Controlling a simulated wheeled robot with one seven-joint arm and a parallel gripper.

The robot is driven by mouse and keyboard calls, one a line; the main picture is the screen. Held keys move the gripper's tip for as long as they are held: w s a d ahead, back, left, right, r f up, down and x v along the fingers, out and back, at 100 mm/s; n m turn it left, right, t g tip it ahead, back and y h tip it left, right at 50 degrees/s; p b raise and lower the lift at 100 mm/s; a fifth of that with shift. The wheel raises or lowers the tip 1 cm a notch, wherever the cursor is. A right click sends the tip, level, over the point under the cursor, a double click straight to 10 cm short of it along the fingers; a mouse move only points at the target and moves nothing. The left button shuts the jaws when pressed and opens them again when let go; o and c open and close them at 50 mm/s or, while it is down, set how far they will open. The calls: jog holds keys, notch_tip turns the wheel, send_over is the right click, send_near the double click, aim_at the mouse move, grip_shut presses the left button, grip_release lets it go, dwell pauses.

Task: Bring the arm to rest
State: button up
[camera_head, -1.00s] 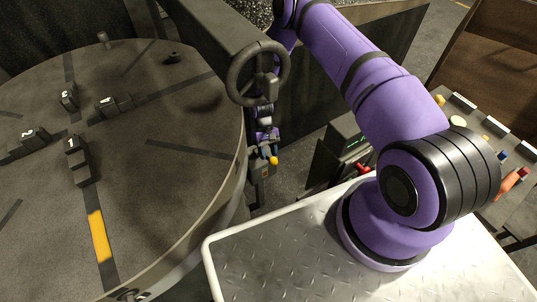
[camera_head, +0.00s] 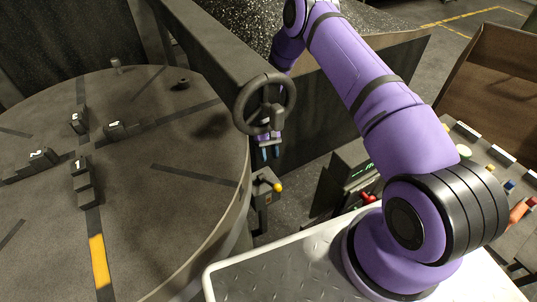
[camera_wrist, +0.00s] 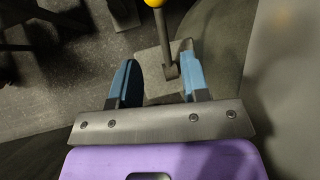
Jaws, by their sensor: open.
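My purple arm reaches from its base on the pale metal plate up and over to the back. My gripper (camera_head: 270,153) hangs below the dark handwheel (camera_head: 264,104), fingers pointing down, partly hidden behind the wheel. In the wrist view my gripper (camera_wrist: 157,82) shows two blue fingers spread apart with nothing held between them. A lever with a yellow knob (camera_head: 278,187) stands on a small grey box (camera_head: 262,196) below the gripper. In the wrist view the lever's shaft (camera_wrist: 165,45) shows beyond the fingertips, apart from them.
A large round table (camera_head: 150,215) with dark jaw blocks (camera_head: 81,185) and a yellow stripe fills the left. A dark beam (camera_head: 215,45) crosses above it. A control panel with buttons (camera_head: 490,168) stands at the right. Grey floor (camera_head: 290,200) shows between.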

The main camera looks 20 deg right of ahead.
jog(key=shift+r, duration=0.1)
jog(key=s+d+r+t+h, duration=0.1)
jog(key=d+r+t, duration=0.15)
jog(key=r, duration=1.75)
jog(key=s+d+r+t, duration=0.1)
jog(key=r+t, duration=0.3)
jog(key=r, duration=1.7)
jog(key=s+r+t, duration=0.1)
jog(key=s+r, duration=0.6)
jog(key=r, duration=0.2)
jog(key=s+d+r+t, duration=0.1)
jog(key=s+r, duration=0.3)
jog(key=s, duration=0.7)
jog(key=s+d+r+m+t, duration=0.1)
jog(key=s+r+t, duration=0.3)
jog(key=s, duration=0.7)
jog(key=shift+s+r, duration=0.25)
jog(key=shift+r, duration=0.05)
jog(key=shift+d, duration=0.1)
